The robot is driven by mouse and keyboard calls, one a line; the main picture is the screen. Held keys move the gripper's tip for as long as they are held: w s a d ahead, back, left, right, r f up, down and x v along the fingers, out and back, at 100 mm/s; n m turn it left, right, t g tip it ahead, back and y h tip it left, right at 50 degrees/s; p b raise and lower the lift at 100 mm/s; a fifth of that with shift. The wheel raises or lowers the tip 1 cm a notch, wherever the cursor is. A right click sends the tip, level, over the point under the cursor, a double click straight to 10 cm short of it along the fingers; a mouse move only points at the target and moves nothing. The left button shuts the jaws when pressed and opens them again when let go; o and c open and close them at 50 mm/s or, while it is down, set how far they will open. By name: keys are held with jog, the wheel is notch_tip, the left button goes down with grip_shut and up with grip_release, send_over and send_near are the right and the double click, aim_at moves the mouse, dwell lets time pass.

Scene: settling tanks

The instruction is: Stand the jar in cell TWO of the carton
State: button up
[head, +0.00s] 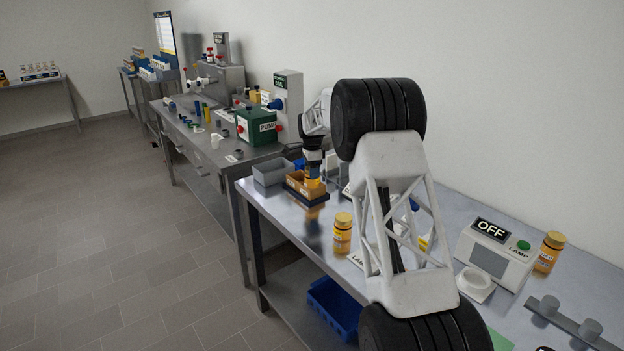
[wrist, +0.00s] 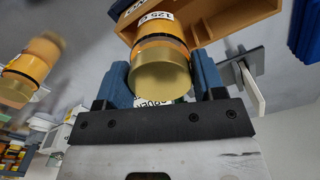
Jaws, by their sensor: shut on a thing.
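My gripper (head: 313,172) is over the carton (head: 294,188) on the steel bench, its fingers pointing down. In the wrist view its two blue fingers (wrist: 162,85) are shut on an amber jar (wrist: 160,65) with a gold lid and a white label. The brown carton (wrist: 235,18) shows just beyond the jar's far end. The jar is largely hidden in the head view, so I cannot tell whether its base is inside a cell or above one. The cell numbers are not readable.
A grey tray (head: 272,173) stands left of the carton. Another amber jar (head: 343,233) stands nearer on the bench, and one more (head: 550,251) stands at the right by the OFF lamp box (head: 494,255). A blue bin (head: 335,303) sits below.

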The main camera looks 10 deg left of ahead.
jog(key=shift+f, duration=1.75)
jog(key=shift+f, duration=0.15)
jog(key=o, duration=1.2)
jog(key=shift+c, duration=0.2)
notch_tip(320, 180, up, 12)
jog(key=shift+r, duration=0.2)
